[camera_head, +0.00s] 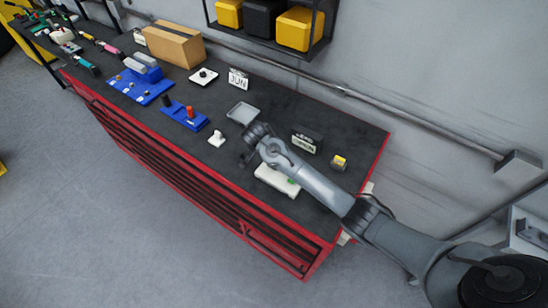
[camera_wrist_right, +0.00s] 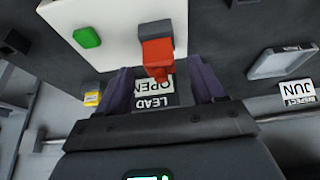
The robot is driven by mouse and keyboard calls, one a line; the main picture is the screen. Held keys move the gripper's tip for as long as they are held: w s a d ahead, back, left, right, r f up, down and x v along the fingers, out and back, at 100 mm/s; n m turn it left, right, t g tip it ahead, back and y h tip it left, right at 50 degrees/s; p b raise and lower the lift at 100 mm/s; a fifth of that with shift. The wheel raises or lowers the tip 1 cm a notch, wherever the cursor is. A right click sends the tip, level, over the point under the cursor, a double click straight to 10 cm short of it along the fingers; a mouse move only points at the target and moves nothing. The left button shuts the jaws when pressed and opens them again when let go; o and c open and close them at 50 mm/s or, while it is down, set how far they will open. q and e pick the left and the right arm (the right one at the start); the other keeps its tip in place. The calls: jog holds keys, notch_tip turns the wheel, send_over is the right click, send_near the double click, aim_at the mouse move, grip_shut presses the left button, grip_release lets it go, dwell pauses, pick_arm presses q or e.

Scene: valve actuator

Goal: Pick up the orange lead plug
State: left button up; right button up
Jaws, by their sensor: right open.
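The orange lead plug (camera_wrist_right: 156,56) shows in the right wrist view, against a grey block at the edge of a white unit (camera_wrist_right: 75,20) with a green button. My right gripper (camera_wrist_right: 162,82) is open, its two dark fingers spread either side of the plug's line. The plug appears just ahead of the fingertips; I cannot tell whether it lies between them. In the head view my right gripper (camera_head: 248,150) is over the bench, and the white unit (camera_head: 275,181) is partly covered by my arm. The plug is not discernible there. My left gripper is not in view.
A "LEAD OPEN" sign (camera_wrist_right: 155,94) stands behind the plug. A grey tray (camera_head: 242,112), a "JUN" card (camera_head: 238,79) and a yellow block (camera_head: 339,162) are nearby. Blue fixtures (camera_head: 178,118) and a cardboard box (camera_head: 175,45) occupy the left part of the bench.

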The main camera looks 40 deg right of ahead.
jog(key=shift+x, duration=1.65)
jog(key=shift+c, duration=0.3)
jog(key=c, duration=1.2)
grip_shut()
jog(key=shift+r, duration=0.2)
